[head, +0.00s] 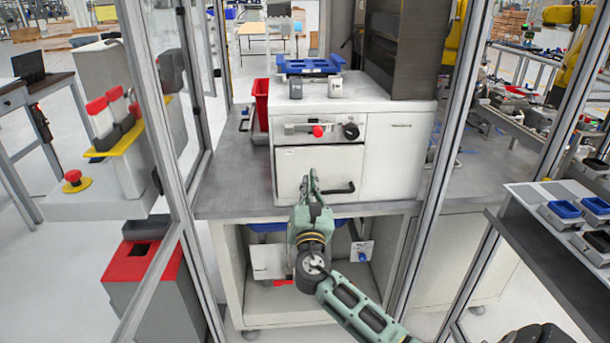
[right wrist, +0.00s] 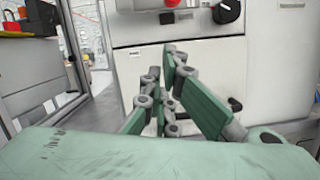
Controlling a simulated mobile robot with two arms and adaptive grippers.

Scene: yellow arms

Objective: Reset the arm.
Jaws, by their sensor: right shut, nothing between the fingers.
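My right gripper (head: 312,183) is in the middle of the head view, its green arm coming in from the lower right. It points away from me toward the white cabinet (head: 392,165) that stands on the grey workbench. Its fingers are shut with nothing between them. In the right wrist view the fingers of the right gripper (right wrist: 170,55) stand in front of the white drawer front (right wrist: 140,68). I cannot tell whether they touch it. My left gripper is not in view.
The cabinet has a red knob (head: 317,131), a black knob (head: 351,131) and a black handle (head: 340,188). A blue tray (head: 310,66) lies on top. Metal frame posts (head: 440,165) stand on both sides of the bench. A shelf with blue bins (head: 565,210) is at the right.

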